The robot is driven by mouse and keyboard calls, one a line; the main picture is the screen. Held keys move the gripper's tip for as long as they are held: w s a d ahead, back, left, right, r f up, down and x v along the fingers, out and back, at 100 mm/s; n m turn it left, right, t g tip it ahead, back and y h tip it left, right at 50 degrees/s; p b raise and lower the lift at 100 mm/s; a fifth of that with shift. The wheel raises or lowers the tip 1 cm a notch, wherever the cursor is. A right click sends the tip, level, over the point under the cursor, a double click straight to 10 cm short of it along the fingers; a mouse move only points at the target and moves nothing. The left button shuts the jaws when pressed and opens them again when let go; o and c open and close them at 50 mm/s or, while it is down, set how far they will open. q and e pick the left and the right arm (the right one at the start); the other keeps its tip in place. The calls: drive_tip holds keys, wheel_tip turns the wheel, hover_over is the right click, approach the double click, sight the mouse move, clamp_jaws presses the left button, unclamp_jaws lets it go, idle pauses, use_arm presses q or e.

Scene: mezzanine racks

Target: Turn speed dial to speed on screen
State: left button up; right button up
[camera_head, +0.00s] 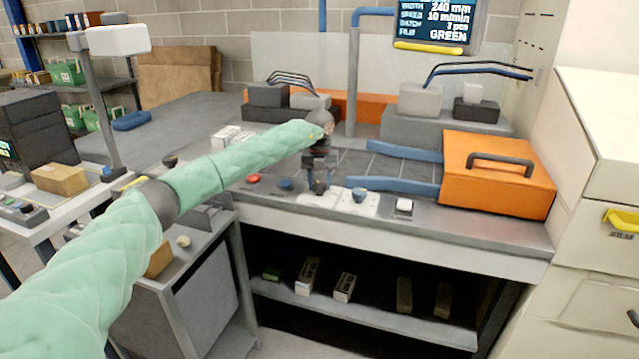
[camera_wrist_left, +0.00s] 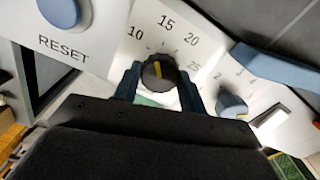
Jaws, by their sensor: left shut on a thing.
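The speed dial (camera_wrist_left: 158,75) is a black knob with a yellow pointer on a white plate marked 10, 15, 20 and 25. The pointer aims up and slightly left, roughly between 10 and 15. My left gripper (camera_wrist_left: 158,88) is shut on the dial, one finger on each side of it. In the head view my left gripper (camera_head: 319,172) points down over the console, and the dial (camera_head: 319,187) shows beneath it. The screen (camera_head: 437,22) at the top reads width 240 mm, speed 10 m/min, 3 pcs, film green. My right gripper is not in view.
A blue knob (camera_wrist_left: 232,106) with its own numbers sits right of the dial, then a white switch (camera_head: 404,205). A blue RESET button (camera_wrist_left: 60,12) and a red button (camera_head: 253,178) lie to the left. An orange box with a handle (camera_head: 497,172) stands at the right.

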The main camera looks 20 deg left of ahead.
use_arm(q)
drive_tip(key=n, duration=0.2)
drive_tip(key=shift+r+n, duration=0.15)
drive_tip(key=shift+n, duration=1.45)
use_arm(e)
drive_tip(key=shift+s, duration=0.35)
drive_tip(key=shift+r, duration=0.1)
use_arm(q)
drive_tip(key=shift+n, duration=0.3)
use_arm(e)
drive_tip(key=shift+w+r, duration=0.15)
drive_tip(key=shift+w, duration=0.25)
